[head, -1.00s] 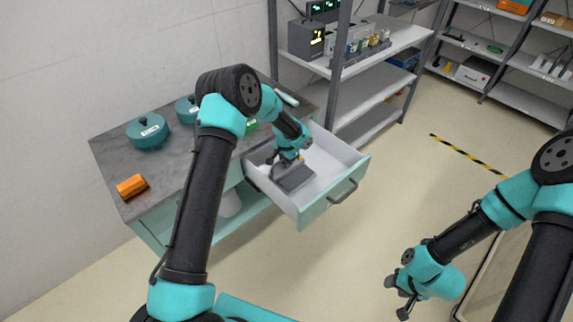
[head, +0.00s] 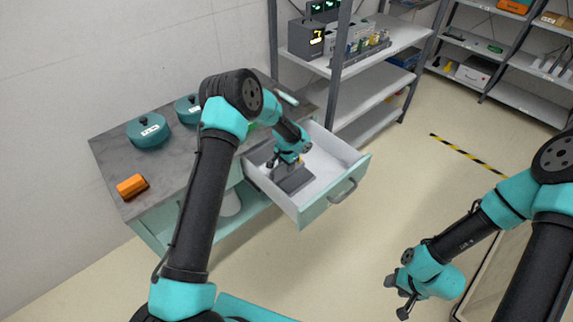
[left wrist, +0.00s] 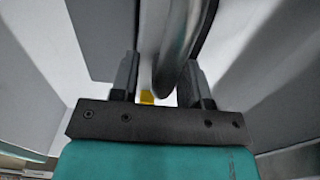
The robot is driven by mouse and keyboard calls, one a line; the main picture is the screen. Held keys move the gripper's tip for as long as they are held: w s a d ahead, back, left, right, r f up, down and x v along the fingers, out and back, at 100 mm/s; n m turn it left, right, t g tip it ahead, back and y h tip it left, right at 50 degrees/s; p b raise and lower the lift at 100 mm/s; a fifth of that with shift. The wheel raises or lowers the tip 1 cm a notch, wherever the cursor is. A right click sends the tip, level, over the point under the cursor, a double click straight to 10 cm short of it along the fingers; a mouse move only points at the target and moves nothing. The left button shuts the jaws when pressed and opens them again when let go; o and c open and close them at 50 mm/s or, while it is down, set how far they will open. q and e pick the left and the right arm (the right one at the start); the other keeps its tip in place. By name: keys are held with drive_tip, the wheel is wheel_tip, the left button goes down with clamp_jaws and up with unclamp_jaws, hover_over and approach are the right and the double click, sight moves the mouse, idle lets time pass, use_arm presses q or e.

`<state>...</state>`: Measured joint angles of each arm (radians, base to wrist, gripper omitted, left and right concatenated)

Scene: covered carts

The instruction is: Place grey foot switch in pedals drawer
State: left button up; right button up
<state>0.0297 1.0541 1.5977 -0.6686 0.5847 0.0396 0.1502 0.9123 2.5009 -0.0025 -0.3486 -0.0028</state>
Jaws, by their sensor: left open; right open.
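The grey foot switch (head: 294,182) lies on the floor of the open drawer (head: 322,163), near its front left side. My left gripper (head: 284,161) is inside the drawer, just above and behind the switch, and partly covers it. In the left wrist view my left gripper (left wrist: 160,82) is open, with a curved shiny grey part between or just beyond its fingers and a small yellow patch below that. I cannot tell whether the fingers touch the switch. My right gripper (head: 402,292) is open and empty over the floor at the right.
The drawer has raised white walls and a front handle (head: 343,191). The grey cart top (head: 165,178) carries teal lidded pots (head: 148,131) and an orange block (head: 132,186). A metal shelf rack (head: 365,92) stands behind the drawer. Floor in front is clear.

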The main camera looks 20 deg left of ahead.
use_arm(q)
drive_tip(key=shift+r, duration=0.1)
wheel_tip(320, 180, up, 12)
drive_tip(key=shift+r, duration=0.1)
idle(0.5)
use_arm(e)
drive_tip(key=shift+c, duration=0.4)
idle(1.0)
